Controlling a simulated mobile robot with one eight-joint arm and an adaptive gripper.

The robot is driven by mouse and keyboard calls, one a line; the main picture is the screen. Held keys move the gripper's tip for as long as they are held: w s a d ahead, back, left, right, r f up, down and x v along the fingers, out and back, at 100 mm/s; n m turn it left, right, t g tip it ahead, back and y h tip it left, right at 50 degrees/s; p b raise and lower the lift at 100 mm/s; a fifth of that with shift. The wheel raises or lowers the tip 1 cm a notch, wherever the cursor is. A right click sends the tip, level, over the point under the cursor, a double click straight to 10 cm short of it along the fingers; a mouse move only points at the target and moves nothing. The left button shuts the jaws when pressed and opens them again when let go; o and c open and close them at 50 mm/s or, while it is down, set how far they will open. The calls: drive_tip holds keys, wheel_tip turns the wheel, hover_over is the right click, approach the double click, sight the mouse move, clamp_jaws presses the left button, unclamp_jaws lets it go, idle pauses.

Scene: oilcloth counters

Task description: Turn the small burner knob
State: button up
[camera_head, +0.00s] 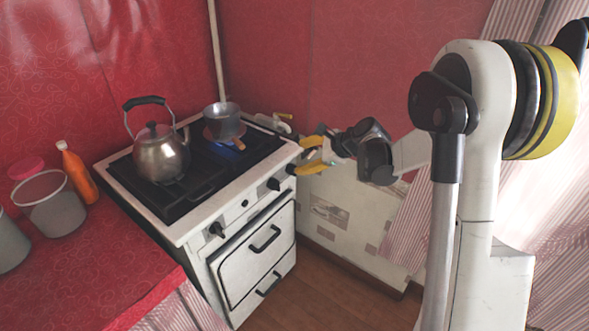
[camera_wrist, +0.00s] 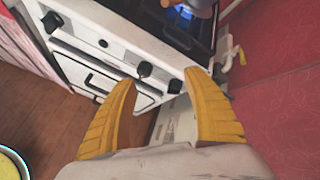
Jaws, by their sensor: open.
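The white stove (camera_head: 180,232) has a row of black knobs along its front panel. A left knob (camera_head: 217,229), a smaller round one (camera_head: 245,203) and two right knobs (camera_head: 273,184) (camera_head: 291,169) show. I cannot tell by markings which is the small burner knob. My gripper (camera_head: 301,156) is open, with yellow fingers, at the right end of the panel. In the wrist view my gripper (camera_wrist: 160,79) has the two right knobs (camera_wrist: 145,69) (camera_wrist: 174,86) between its fingertips in the picture. Contact is not visible, and nothing is gripped.
A kettle (camera_head: 162,158) and a small pot (camera_head: 223,122) stand on the stove top. A blue flame (camera_head: 238,144) burns under the pot. Oven handles (camera_head: 264,239) jut out below the knobs. A bottle (camera_head: 77,172) and buckets stand on the left counter.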

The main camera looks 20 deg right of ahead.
sight(293, 171)
drive_tip(key=w+d+f+m+t+y, duration=0.1)
drive_tip(key=w+d+f+m, duration=0.25)
drive_tip(key=f, duration=0.25)
drive_tip(key=w+d+f+m+t+y, duration=0.1)
drive_tip(key=w+d+f+m, duration=0.2)
drive_tip(key=f+m, duration=0.3)
drive_tip(key=shift+n, duration=0.65)
drive_tip(key=b+x, duration=0.1)
drive_tip(key=x, duration=0.2)
drive_tip(key=b+x, duration=0.1)
drive_tip(key=x, duration=0.2)
drive_tip(key=f+b+x, duration=0.1)
drive_tip(key=x, duration=0.2)
drive_tip(key=shift+d, duration=0.2)
drive_tip(key=shift+w+a+f, duration=0.1)
drive_tip(key=shift+w+a, duration=0.3)
drive_tip(key=shift+w, duration=0.2)
drive_tip(key=c, duration=1.2)
